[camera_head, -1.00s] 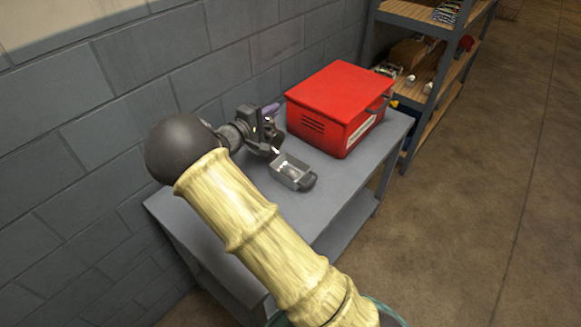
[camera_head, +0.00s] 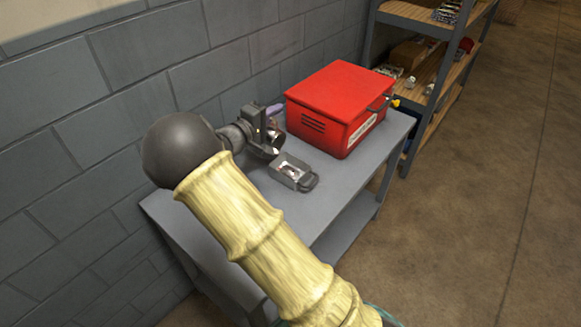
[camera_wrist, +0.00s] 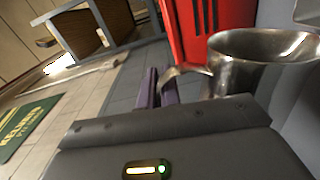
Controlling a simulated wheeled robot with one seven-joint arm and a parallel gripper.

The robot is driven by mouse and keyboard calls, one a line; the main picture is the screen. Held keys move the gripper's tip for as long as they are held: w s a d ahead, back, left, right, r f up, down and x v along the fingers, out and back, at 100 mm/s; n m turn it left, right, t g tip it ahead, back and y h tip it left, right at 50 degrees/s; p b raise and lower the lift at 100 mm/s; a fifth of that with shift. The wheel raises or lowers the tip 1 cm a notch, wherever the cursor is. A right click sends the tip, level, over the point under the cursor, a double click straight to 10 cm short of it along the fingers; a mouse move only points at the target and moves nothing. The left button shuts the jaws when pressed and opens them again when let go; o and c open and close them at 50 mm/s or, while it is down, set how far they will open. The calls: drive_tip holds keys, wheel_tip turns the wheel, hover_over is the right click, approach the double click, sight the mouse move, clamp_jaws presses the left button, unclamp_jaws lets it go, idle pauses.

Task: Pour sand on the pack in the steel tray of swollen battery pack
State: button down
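The small steel tray (camera_head: 305,183) stands on the grey table in front of the red box. A pack with pale and dark patches (camera_head: 289,171) lies in it; at this size I cannot tell whether sand covers it. My gripper (camera_wrist: 160,88) has its purple fingers shut on the handle of a metal cup (camera_wrist: 262,46). In the head view the gripper (camera_head: 272,128) is just behind and left of the tray, with the cup low beside it and partly hidden. The cup is tilted in the wrist view; its contents do not show.
The red metal box (camera_head: 335,105) with a front handle stands close right of the gripper. The grey table (camera_head: 325,190) is clear in front of the tray. A block wall (camera_head: 90,130) runs behind it. A shelf (camera_head: 430,75) stands beyond the box.

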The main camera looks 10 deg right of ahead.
drive_tip(key=shift+s+d+r+m+b, duration=0.3)
drive_tip(key=shift+s+m+b, duration=0.2)
drive_tip(key=shift+b, duration=0.65)
drive_tip(key=shift+s+d+r+m+b, duration=0.2)
drive_tip(key=shift+s+d+m+b, duration=0.25)
drive_tip(key=shift+b, duration=0.7)
idle(0.5)
drive_tip(key=shift+a, duration=0.15)
drive_tip(key=shift+s+d+b, duration=0.15)
drive_tip(key=shift+d+b, duration=0.1)
drive_tip(key=shift+b, duration=0.05)
idle(0.5)
